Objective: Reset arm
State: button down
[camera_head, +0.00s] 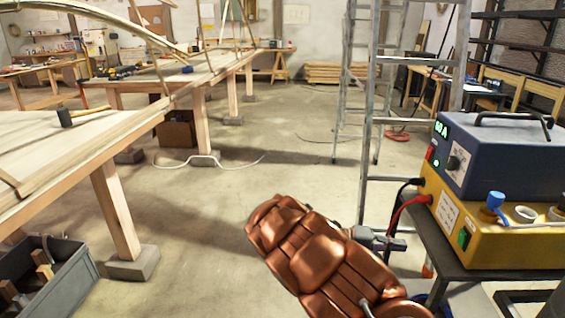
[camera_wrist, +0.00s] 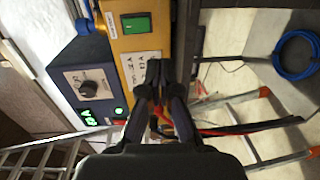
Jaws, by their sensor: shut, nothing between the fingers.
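My gripper (camera_wrist: 160,72) is in the middle of the wrist view. Its two dark fingers are together, with nothing seen between them. In the head view my gripper (camera_head: 398,244) shows small and dark beside my copper-coloured arm, left of the yellow box. The arm rises from the bottom edge and is bent. The yellow box (camera_head: 475,226), with a green switch and a white label, is in front of the fingers in the wrist view. I cannot tell the exact gap. A blue power unit (camera_head: 500,158) with a lit green display sits on the yellow box.
Red and black cables (camera_head: 402,208) run from the yellow box close to my gripper. A metal stepladder (camera_head: 369,130) stands behind. A long workbench (camera_head: 150,118) with bent laths is on the left, and a grey crate (camera_head: 62,285) is at lower left. The middle floor is open.

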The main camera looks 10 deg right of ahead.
jog(key=s+a+r+m+g+y, duration=0.15)
jog(key=s+y, duration=0.25)
jog(key=s, duration=0.4)
jog(key=s+a+r+y, duration=0.3)
jog(key=s, duration=0.5)
jog(key=s+a+f+n+t+y, duration=0.1)
jog(key=s+a+n+t+y, duration=0.15)
jog(key=s+a+y, duration=0.55)
jog(key=s+a+f+n+t+y, duration=0.1)
jog(key=s+a+f+n, duration=0.15)
jog(key=s+a, duration=0.7)
jog(key=w+a+r+p, duration=0.1)
jog(key=r+p, duration=0.8)
jog(key=r, duration=0.1)
jog(key=w+a+r+t+p, duration=0.1)
jog(key=w+a+r+p, duration=0.1)
jog(key=r+p, duration=0.8)
jog(key=shift+w+a+r, duration=0.2)
jog(key=shift+r, duration=0.55)
jog(key=shift+d, duration=0.15)
